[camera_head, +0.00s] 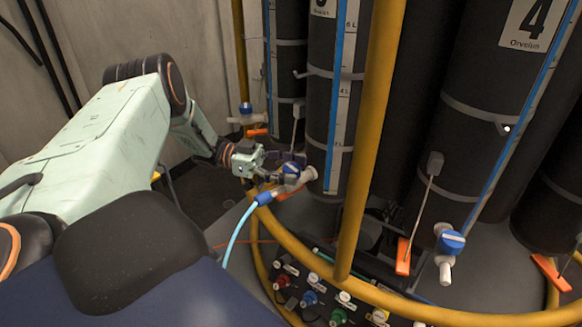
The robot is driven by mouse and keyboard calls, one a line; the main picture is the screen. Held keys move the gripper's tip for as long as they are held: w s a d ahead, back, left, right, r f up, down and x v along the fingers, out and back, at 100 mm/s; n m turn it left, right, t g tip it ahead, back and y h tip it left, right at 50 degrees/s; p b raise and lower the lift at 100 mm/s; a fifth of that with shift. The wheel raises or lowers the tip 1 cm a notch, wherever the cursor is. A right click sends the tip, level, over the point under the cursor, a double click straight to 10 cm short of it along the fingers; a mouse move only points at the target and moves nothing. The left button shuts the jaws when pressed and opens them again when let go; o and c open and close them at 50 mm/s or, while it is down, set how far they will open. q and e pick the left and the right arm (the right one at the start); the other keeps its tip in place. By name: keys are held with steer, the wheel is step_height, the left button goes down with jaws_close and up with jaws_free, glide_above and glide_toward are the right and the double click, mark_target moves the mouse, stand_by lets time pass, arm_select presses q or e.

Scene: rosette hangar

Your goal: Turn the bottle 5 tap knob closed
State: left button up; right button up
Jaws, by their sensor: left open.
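My left gripper (277,167) comes in from the left, at the tap low on the dark bottle (320,90) left of centre. That bottle's number is cut off by the top edge, so I cannot read it surely as 5. Its tap has a white body (308,175) and a blue knob (291,168). The gripper's open fingers are beside the knob and partly cover it. I cannot tell whether they touch it, nor how the knob is turned. My right gripper is out of view.
A yellow post (368,130) and curved yellow rail (400,304) stand in front of the bottles. Bottle 4 (480,120) has its own blue tap knob (452,242). A light-blue hose (236,232) hangs below the gripper. A valve panel (325,298) lies below.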

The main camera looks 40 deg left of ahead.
arm_select(q)
steer(key=v, duration=0.7)
steer(key=shift+a, duration=0.2)
steer(key=shift+s, duration=0.1)
stand_by(0.3)
